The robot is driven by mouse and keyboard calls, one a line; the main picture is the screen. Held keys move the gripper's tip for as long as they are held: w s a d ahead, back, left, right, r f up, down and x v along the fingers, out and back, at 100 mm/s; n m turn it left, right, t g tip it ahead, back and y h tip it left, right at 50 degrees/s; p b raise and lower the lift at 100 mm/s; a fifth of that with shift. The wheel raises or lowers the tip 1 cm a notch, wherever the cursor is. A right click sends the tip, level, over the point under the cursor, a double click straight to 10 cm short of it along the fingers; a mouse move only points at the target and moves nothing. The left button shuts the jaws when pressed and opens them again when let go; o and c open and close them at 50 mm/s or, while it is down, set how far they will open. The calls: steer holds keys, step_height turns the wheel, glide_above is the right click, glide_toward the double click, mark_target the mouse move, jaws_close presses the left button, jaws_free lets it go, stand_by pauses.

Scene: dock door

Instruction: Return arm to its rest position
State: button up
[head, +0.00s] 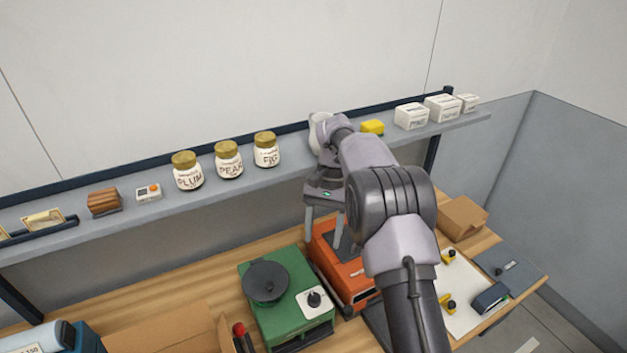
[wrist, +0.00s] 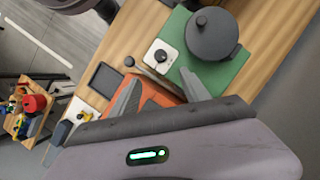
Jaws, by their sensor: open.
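My gripper (head: 324,222) hangs below the shelf, above the orange device (head: 353,287) on the bench, fingers pointing down. In the wrist view my gripper (wrist: 162,86) has its two fingers spread apart with nothing held between them. The orange device also shows in the wrist view (wrist: 158,94), partly hidden by the fingers. My arm reaches forward from the lower right of the head view and hides part of the shelf and bench. I cannot tell the exact height of the fingertips over the device.
The wall shelf (head: 95,219) carries labelled jars (head: 228,160), a yellow block (head: 372,127) and white boxes (head: 411,116). A green device (head: 285,323) with a dark round top stands left of the orange one. A cardboard box (head: 463,217) and a clipboard (head: 462,310) lie right.

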steer(key=s+d+r+t+b, duration=0.1)
steer(key=s+r+t+b, duration=0.15)
steer(key=s+b, duration=0.35)
steer(key=s+d+r+t+b, duration=0.1)
steer(key=s+r+t+b, duration=0.15)
steer(key=s+b, duration=0.45)
steer(key=s+d+f+t+b, duration=0.1)
steer(key=s+f+t+b, duration=0.4)
steer(key=s, duration=1.2)
step_height(320, 180, down, 5)
steer(key=b, duration=0.3)
steer(key=shift+s+d+r, duration=0.15)
